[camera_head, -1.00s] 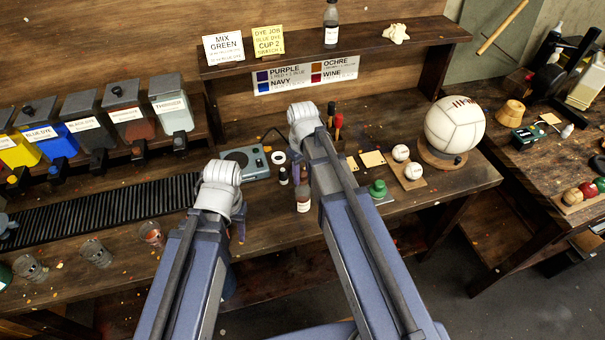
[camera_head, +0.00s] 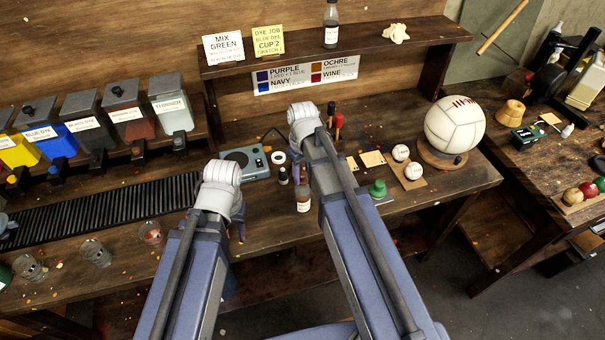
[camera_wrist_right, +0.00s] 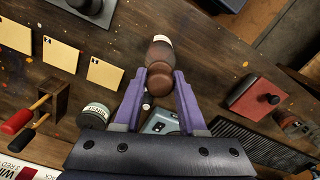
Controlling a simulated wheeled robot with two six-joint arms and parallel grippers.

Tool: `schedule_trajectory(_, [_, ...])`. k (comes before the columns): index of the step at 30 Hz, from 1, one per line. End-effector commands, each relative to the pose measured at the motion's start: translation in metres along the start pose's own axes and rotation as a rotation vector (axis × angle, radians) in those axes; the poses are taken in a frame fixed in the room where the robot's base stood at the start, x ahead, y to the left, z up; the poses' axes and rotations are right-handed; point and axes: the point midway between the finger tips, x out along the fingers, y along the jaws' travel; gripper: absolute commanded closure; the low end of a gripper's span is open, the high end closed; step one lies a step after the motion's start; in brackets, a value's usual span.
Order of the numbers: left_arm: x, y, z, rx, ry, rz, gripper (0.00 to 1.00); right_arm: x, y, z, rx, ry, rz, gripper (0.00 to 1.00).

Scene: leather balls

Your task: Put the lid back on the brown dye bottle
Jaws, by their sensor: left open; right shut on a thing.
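The brown dye bottle (camera_head: 303,200), with a white label, stands upright on the bench in the head view. It also shows in the right wrist view (camera_wrist_right: 160,52), just past my right fingertips. My right gripper (camera_wrist_right: 159,82) is shut on a round brown lid (camera_wrist_right: 159,83), which overlaps the bottle's near end in that view. I cannot tell whether lid and bottle touch. In the head view my right fingers are mostly hidden by the arm. My left gripper (camera_head: 241,230) is open and empty at the bench's front, left of the bottle.
A grey-blue scale (camera_head: 245,162) lies to the left. A green-topped item (camera_head: 377,189) and pale cards (camera_head: 372,159) lie to the right. Clear cups (camera_head: 95,253) stand at left.

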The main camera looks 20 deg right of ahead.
Motion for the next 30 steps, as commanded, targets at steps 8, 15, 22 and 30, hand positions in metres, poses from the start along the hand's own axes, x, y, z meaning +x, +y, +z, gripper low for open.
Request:
schedule_trajectory(8, [0.0018, 0.0002, -0.0001, 0.0, 0.0, 0.0, 0.5, 0.0018, -0.0001, 0.0, 0.0, 0.0, 0.0, 1.0])
schedule_trajectory(15, [0.0018, 0.0002, -0.0001, 0.0, 0.0, 0.0, 0.5, 0.0018, -0.0001, 0.0, 0.0, 0.0, 0.0, 1.0])
schedule_trajectory(22, [0.0022, 0.0002, -0.0001, 0.0, 0.0, 0.0, 0.5, 0.0023, 0.0, 0.0, 0.0, 0.0, 0.0, 1.0])
schedule_trajectory(30, [0.0022, 0.0002, -0.0001, 0.0, 0.0, 0.0, 0.5, 0.0023, 0.0, 0.0, 0.0, 0.0, 0.0, 0.47])
